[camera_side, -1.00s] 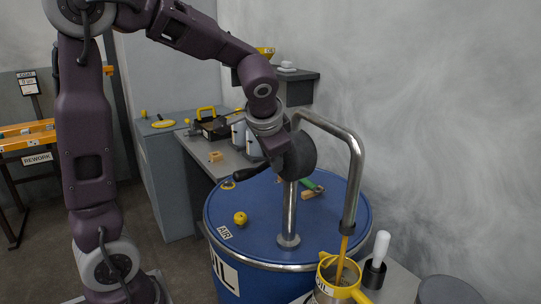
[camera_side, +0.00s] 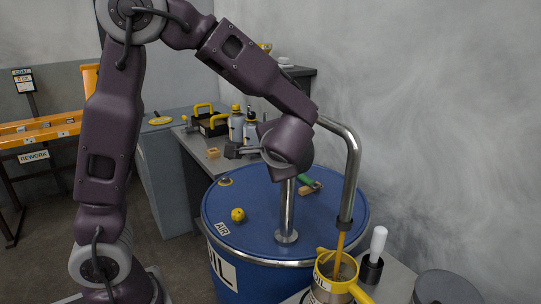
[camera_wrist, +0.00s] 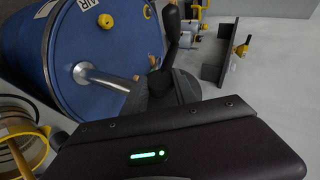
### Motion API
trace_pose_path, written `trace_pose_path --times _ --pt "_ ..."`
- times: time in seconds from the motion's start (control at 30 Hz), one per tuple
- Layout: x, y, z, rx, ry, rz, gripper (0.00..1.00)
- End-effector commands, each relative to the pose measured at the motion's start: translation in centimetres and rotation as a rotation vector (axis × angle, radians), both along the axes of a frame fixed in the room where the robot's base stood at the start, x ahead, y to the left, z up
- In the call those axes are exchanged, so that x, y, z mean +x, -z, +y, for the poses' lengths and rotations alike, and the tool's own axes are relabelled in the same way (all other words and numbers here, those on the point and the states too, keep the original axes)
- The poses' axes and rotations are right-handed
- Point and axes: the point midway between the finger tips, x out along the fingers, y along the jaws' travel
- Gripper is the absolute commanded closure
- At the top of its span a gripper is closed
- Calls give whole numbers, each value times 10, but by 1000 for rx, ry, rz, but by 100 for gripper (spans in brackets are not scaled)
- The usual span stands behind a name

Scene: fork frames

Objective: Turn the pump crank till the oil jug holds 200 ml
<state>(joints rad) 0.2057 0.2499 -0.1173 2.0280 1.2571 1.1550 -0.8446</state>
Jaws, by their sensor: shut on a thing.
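My gripper (camera_side: 238,149) points left from the wrist above the blue drum (camera_side: 215,240); it is shut on the crank handle, though the fingertips are hard to make out. The wrist view shows a black handle (camera_wrist: 172,30) beside the dark round pump body (camera_wrist: 165,92). In the side view my wrist hides most of the pump body. The bent steel pump pipe (camera_side: 352,165) comes down at the right. Amber oil (camera_side: 339,243) runs from its end into the oil jug (camera_side: 322,290), which has a yellow rim and handle. The oil level inside cannot be read.
A white-handled tool (camera_side: 378,242) stands in a black holder right of the jug, near a dark round lid (camera_side: 445,288). A yellow knob (camera_side: 237,215) and a green-handled tool (camera_side: 308,183) are on the drum. Bottles (camera_side: 237,125) stand on the bench behind.

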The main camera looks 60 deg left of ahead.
Motion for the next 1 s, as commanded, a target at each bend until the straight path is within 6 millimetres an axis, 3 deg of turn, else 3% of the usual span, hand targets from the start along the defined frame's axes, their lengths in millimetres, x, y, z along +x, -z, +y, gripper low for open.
trace_pose_path --times 0.33,0.37,0.47,0.77,1.0 --pt "-3 2 2 3 -9 8 100" --pt "-3 2 2 3 -9 8 63" --pt "-2 1 1 3 -8 6 45" --pt "-2 0 0 1 -5 4 45" --pt "-18 -22 -35 1 -1 0 45"
